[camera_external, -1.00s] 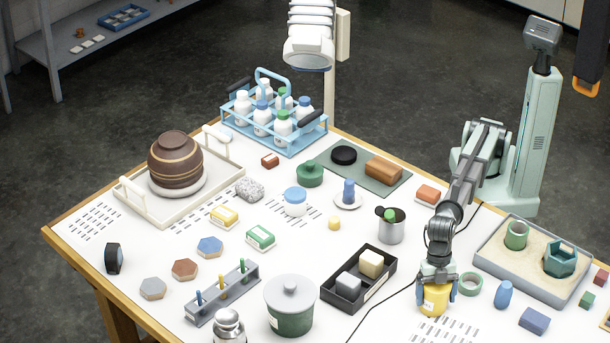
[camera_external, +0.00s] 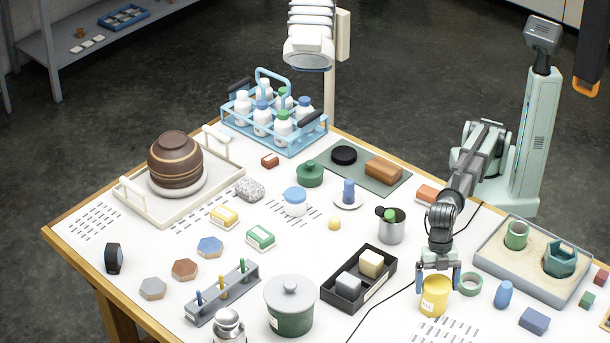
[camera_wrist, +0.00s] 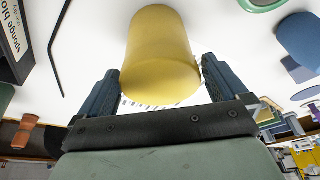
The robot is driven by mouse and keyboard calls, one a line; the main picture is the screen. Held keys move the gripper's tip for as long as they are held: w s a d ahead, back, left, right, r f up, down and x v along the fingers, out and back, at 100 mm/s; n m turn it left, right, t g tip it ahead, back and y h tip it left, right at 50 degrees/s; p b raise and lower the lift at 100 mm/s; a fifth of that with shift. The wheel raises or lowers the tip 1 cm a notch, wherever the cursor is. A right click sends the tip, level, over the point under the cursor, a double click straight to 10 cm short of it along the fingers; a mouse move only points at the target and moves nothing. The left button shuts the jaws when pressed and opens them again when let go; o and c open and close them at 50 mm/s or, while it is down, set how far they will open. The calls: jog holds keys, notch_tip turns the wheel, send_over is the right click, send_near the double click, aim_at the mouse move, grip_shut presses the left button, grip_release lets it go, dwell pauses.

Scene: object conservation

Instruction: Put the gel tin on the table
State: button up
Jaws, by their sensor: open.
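The yellow tin (camera_external: 435,298) stands upright on the white table (camera_external: 350,225) toward the front right; I take it for the gel tin, though its label is too small to read. My gripper (camera_external: 437,277) is open just above it, its blue fingers on either side of the tin's top. In the wrist view the yellow tin (camera_wrist: 160,55) shows large beyond the open fingers (camera_wrist: 158,85), with a gap on each side.
A black box with two blocks (camera_external: 359,277) stands left of the tin. A green ring (camera_external: 470,284) and a blue cylinder (camera_external: 504,294) lie close on its right. A sand tray (camera_external: 488,262) is further right. A black cable (camera_external: 385,298) runs between box and tin.

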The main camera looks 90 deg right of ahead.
jog(key=v, duration=0.8)
